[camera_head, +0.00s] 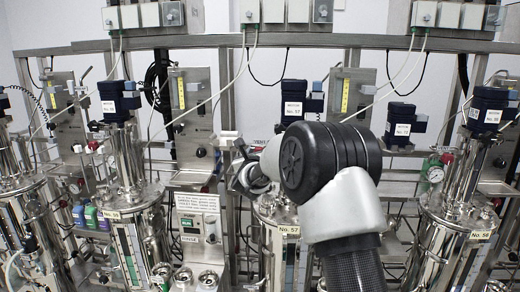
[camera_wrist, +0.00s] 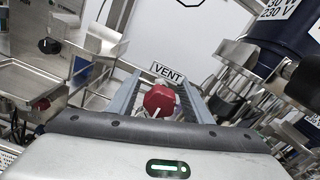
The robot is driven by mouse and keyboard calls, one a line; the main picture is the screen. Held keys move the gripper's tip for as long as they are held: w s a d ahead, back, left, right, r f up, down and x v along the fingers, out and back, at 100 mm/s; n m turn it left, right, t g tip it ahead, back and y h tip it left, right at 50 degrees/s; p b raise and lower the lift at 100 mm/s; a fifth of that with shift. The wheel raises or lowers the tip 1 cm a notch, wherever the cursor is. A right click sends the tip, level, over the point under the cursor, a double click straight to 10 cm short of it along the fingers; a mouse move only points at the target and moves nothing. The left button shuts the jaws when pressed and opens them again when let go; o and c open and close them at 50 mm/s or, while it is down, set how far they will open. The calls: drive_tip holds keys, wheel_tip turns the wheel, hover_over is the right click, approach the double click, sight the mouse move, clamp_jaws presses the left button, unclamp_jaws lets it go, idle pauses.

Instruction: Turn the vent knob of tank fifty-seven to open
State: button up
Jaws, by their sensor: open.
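The red vent knob (camera_wrist: 158,100) shows in the wrist view with a white mark on its face, below a "VENT" label (camera_wrist: 168,73). My gripper (camera_wrist: 155,84) is open, with one grey finger on each side of the knob. I cannot tell whether either finger touches it. In the head view, tank fifty-seven (camera_head: 289,230) stands at the centre with its "No. 57" label, partly hidden behind my arm. The knob cannot be made out there, and the fingers are too small to tell.
A dark blue motor (camera_head: 292,107) marked No. 57 stands above the tank; a motor housing (camera_wrist: 275,50) is close at right in the wrist view. Tank No. 56 (camera_head: 125,240) stands left and tank No. 58 (camera_head: 455,250) right. A rinse panel (camera_head: 198,215) stands left of tank fifty-seven.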

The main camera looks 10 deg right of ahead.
drive_tip(key=c, duration=1.1)
